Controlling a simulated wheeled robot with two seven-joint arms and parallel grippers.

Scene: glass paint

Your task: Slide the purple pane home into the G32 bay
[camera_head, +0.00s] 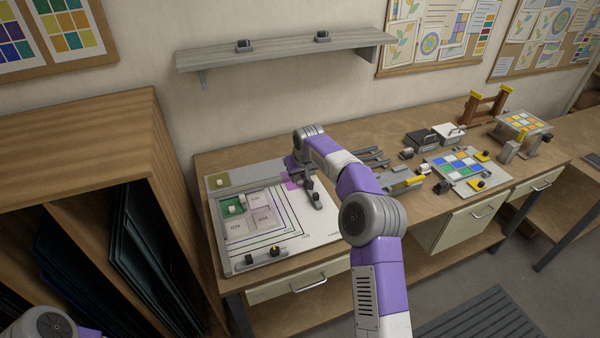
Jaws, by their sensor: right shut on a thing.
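The purple pane (290,183) is a small see-through square at the right of the white layout board (325,228). My right gripper (295,172) is shut on it, and the wrist partly hides both the fingers and the pane. A green pane (231,207) with a pale knob lies at the upper left of the bay area. Beside and below it are pale grey bays (262,216) with small labels; I cannot read which is G32. The purple pane is to the right of these bays, apart from them. My left gripper is out of view.
Dark clamp-like blocks stand on the board's right side and front edge (262,257). Metal bars, a tray of coloured panes (462,163) and a wooden rack (484,106) stand further right. A wooden cabinet (75,140) stands left.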

